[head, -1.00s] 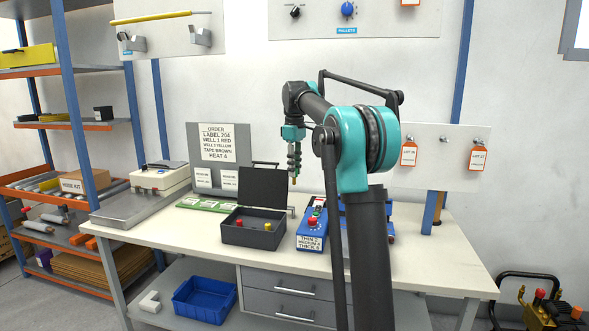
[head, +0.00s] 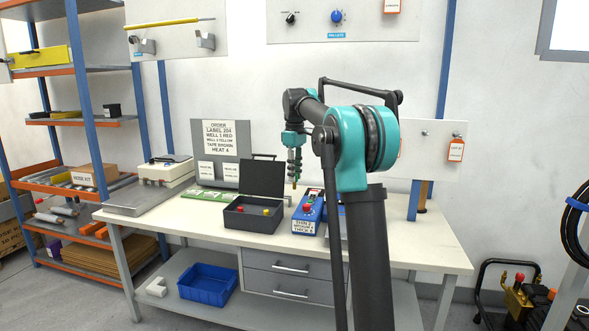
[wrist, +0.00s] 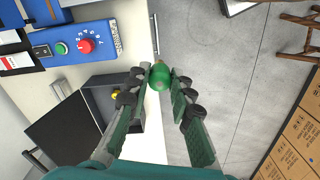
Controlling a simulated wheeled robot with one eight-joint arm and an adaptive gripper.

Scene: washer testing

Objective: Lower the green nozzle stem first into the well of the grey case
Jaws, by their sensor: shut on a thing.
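My gripper (wrist: 160,82) is shut on the green nozzle (wrist: 159,73), which sits between the fingertips in the wrist view. In the head view my gripper (head: 294,168) points down, with a small brownish tip below the fingers; the nozzle's green body is hard to make out there. The grey case (head: 244,221) stands open on the bench, its dark lid raised at the back. In the wrist view the case (wrist: 101,81) lies left of the nozzle, partly behind a finger. The nozzle is apart from the case. The well's bottom is hidden.
A red piece (head: 240,209) and a yellow piece (head: 265,211) are in the case. A blue control box (head: 308,212) with a red button stands close to its right. A green board (head: 207,195) lies behind left. The bench top (head: 180,222) is clear in front left.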

